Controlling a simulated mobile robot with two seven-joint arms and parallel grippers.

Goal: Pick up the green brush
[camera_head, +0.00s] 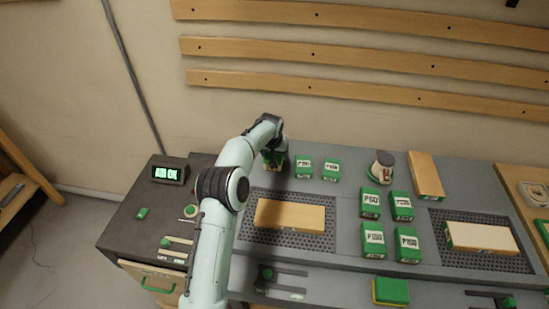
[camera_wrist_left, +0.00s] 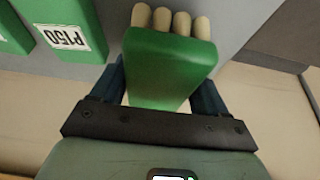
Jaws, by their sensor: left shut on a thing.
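The green brush (camera_wrist_left: 170,62) fills the middle of the left wrist view, a green block with a row of rounded cream tufts at its far end. My left gripper (camera_wrist_left: 160,88) has a dark blue finger on each side of it and is shut on it. In the head view, my left arm reaches from the bottom to the back of the bench, where my left gripper (camera_head: 274,152) is seen from behind. Only part of the green brush (camera_head: 268,162) shows there. I cannot tell whether it touches the bench. My right gripper is not in view.
Green P150 blocks (camera_head: 303,166) stand just right of my left gripper. More labelled green blocks (camera_head: 373,243) and a round container (camera_head: 381,167) stand farther right. A wooden block (camera_head: 290,215) lies on a perforated mat. Wooden rails (camera_head: 310,54) run along the wall behind.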

